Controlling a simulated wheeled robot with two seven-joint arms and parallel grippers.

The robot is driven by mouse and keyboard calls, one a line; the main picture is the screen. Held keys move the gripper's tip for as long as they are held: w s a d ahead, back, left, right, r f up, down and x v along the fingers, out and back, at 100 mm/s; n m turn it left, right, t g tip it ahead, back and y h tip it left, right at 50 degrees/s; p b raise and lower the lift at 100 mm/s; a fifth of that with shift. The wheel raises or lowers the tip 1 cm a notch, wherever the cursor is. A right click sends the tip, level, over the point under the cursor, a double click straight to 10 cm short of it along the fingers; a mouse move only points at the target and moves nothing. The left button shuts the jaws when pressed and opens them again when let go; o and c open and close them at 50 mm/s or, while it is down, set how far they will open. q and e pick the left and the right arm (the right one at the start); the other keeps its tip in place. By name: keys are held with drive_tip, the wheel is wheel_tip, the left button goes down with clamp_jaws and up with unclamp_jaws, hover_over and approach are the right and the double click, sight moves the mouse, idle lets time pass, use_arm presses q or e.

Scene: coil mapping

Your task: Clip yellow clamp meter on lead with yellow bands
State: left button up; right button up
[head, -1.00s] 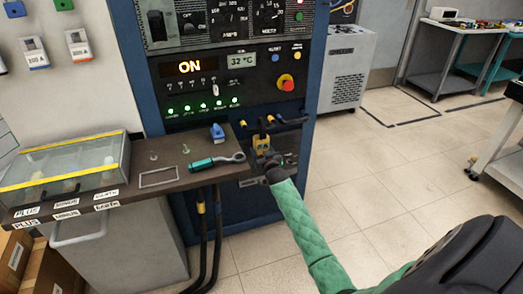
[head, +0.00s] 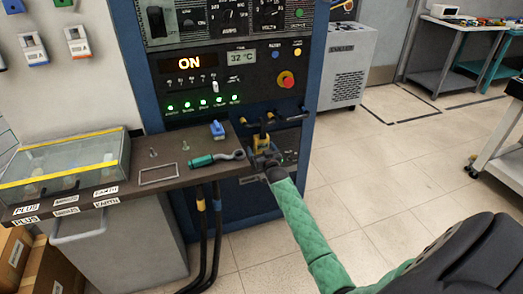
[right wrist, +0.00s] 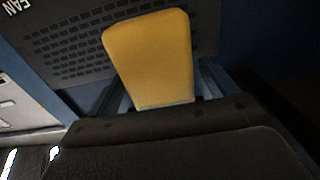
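The yellow clamp meter (head: 262,142) is upright in my right gripper (head: 267,158), in front of the lower cabinet panel, just right of the shelf. In the right wrist view its yellow body (right wrist: 150,58) stands between the fingers of my right gripper (right wrist: 162,92), which appear shut on it. The meter's jaw is too small to make out. A black lead with a yellow band (head: 201,205) hangs below the shelf. Dark leads with yellowish parts (head: 270,117) come out of the panel just above the meter; whether the jaw touches one cannot be told. My left gripper is not in view.
The dark shelf (head: 120,196) carries a teal-handled tool (head: 213,159), a blue item (head: 217,130) and a clear box with yellow edges (head: 60,165). The blue cabinet (head: 165,112) shows "ON" and a red knob (head: 286,79).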

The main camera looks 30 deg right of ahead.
drive_tip(key=shift+f, duration=0.1)
